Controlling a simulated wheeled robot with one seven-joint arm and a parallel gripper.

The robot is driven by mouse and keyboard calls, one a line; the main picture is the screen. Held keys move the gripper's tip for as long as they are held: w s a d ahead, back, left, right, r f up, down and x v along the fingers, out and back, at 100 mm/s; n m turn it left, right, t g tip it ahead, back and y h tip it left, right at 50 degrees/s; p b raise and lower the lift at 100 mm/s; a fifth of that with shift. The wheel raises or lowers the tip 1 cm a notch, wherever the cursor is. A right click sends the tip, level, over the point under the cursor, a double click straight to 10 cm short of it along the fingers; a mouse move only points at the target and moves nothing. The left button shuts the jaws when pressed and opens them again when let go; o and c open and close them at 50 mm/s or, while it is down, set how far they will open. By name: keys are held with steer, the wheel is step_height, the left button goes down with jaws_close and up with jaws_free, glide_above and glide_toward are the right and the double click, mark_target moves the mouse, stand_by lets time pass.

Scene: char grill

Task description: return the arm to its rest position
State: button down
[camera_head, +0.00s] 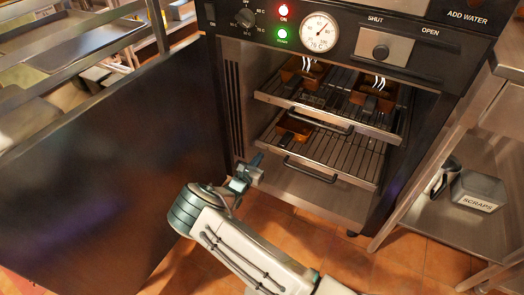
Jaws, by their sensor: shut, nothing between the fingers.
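My gripper (250,170) is shut and empty at the end of my raised white arm. My arm comes in from the bottom of the picture and bends near the middle.
The cabinet's dark door (110,170) stands wide open on the left. Two pulled-out racks, upper (330,112) and lower (340,150), hold brown containers. A shelf with a scraps bin (478,190) is at right. Tiled floor (350,262) shows below.

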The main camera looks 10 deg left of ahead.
steer(key=p+v, duration=0.2)
steer(key=v, duration=0.6)
steer(key=shift+a, duration=0.2)
steer(key=s+d+r+m+g+h+p, duration=0.25)
steer(key=d+r+m+g+p, duration=0.55)
steer(key=d+r, duration=0.65)
steer(key=s+d+r+m+g+h+p, duration=0.1)
steer(key=s+d+r+m+g+p, duration=0.2)
steer(key=d+r+m+g+p, duration=1.05)
steer(key=s+r+m+t+y+p, duration=0.2)
steer(key=s+r, duration=0.6)
steer(key=r, duration=0.4)
steer(key=s+r+m+t+y+p, duration=0.3)
steer(key=s+r, duration=0.4)
steer(key=r, duration=0.6)
steer(key=s+d+r+m+t+y+p, duration=0.1)
steer(key=s+r+m+y+p, duration=0.3)
steer(key=s+r, duration=0.4)
step_height(320, 180, up, 5)
steer(key=shift+s+r+m+t+y, duration=0.15)
steer(key=shift+s+m+t+y, duration=0.2)
steer(key=shift+m+t, duration=0.4)
steer(key=shift+d, duration=0.25)
